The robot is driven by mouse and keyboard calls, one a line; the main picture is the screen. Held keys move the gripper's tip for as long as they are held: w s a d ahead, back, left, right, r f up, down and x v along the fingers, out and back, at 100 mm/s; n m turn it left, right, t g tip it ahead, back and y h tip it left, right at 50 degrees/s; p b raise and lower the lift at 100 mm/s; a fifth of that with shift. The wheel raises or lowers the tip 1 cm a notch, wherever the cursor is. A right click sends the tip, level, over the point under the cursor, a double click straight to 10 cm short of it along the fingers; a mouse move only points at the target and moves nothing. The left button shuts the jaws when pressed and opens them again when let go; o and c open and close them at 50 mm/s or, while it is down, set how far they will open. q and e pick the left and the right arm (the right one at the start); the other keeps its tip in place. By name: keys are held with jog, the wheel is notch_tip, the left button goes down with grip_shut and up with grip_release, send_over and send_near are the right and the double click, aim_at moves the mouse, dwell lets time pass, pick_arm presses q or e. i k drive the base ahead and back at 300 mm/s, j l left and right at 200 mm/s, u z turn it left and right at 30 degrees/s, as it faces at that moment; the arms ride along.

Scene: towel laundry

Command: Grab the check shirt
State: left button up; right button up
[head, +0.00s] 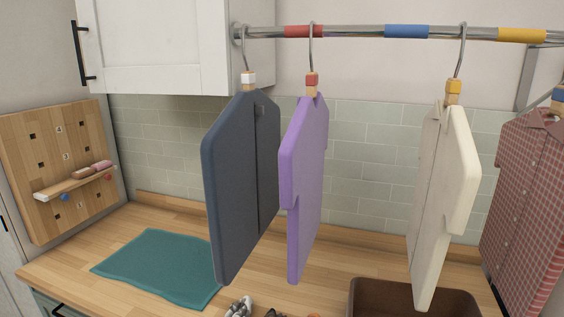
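The check shirt (529,205) is red with a fine pale check, a collar and a button front. It hangs at the far right of the head view, and its right side is cut off by the picture edge. A hanger piece with a blue block (557,97) shows at its collar.
A rail (350,33) with coloured bands carries a dark blue garment (228,190), a purple one (305,180) and a cream one (445,190). Below, the wooden counter (120,225) holds a teal towel (160,268) and a brown bin (365,292).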

aim_at(521, 245)
jog(key=z, duration=1.35)
jog(key=i+l+u, duration=0.1)
jog(key=l, duration=0.25)
jog(key=l+u, duration=0.15)
jog(key=l, duration=0.25)
